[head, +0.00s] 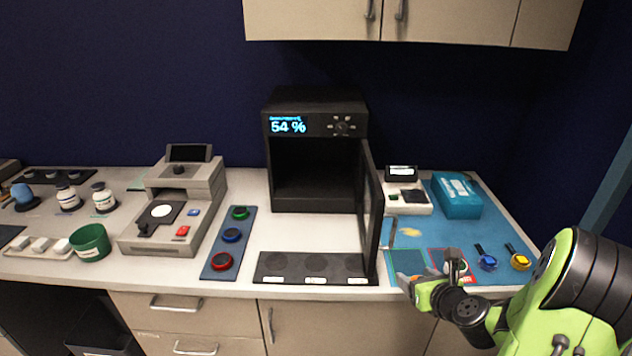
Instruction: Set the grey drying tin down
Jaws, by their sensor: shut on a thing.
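My gripper (408,283) is at the lower right, over the front edge of the blue mat (440,232). Its jaws are shut on the grey drying tin, which I can hardly make out because the fingers and wrist hide it. I cannot tell whether the tin touches the mat. A green-outlined square (408,262) lies on the mat just behind the fingers. A red-outlined square (468,257) lies to its right, partly covered by my wrist.
A black oven (318,203) showing 54 % stands open, its door (371,215) swung forward, left of the mat. A dark strip (312,266) with round wells lies before it. A blue box (456,196), a small white device (407,208), and blue (486,262) and yellow (519,262) items are on the right.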

